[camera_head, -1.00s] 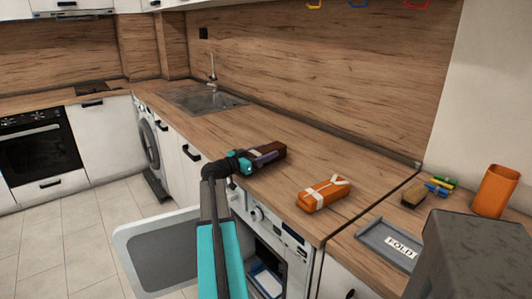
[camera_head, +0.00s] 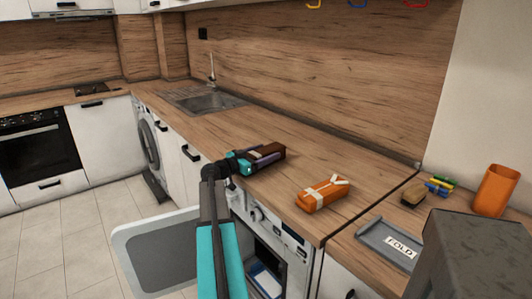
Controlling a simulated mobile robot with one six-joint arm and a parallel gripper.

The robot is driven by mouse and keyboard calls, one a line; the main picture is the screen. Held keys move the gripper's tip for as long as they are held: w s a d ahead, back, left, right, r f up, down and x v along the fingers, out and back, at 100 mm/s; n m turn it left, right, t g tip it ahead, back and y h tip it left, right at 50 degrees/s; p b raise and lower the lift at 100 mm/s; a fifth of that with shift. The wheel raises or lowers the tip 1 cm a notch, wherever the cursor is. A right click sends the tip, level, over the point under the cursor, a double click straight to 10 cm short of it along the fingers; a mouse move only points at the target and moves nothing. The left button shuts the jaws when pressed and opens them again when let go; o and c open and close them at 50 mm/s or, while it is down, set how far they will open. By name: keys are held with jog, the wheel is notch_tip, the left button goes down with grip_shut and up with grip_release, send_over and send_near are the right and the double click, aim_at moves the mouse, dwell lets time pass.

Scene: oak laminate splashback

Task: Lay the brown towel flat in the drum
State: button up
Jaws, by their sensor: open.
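A dark brown folded bundle (camera_head: 268,148), which looks like the brown towel, lies on the wooden counter left of the orange bundle. My gripper (camera_head: 267,158) is open right at it, with a purple finger along its near side. The far finger is hidden, so I cannot tell whether the gripper touches it. The front-loading machine under the counter is open, and its drum (camera_head: 266,258) shows below, partly behind my arm. Something blue and white (camera_head: 266,281) shows low in the opening. The grey-centred open door (camera_head: 160,258) stands out to the left.
An orange bundle with a pale strap (camera_head: 323,194) sits right of my gripper. A grey tray marked FOLD (camera_head: 372,237), a brush (camera_head: 413,194), coloured pegs (camera_head: 440,187) and an orange cup (camera_head: 494,191) are further right. The counter towards the sink (camera_head: 205,99) is clear.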

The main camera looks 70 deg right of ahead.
jog(key=shift+r+p, duration=0.15)
jog(key=shift+p, duration=0.8)
jog(key=b+v, duration=0.1)
jog(key=v, duration=0.3)
jog(key=b+v, duration=0.1)
jog(key=v, duration=0.4)
jog(key=b+v, duration=0.1)
jog(key=v, duration=0.3)
jog(key=shift+w+a+f, duration=0.2)
jog(key=shift+a+f, duration=0.15)
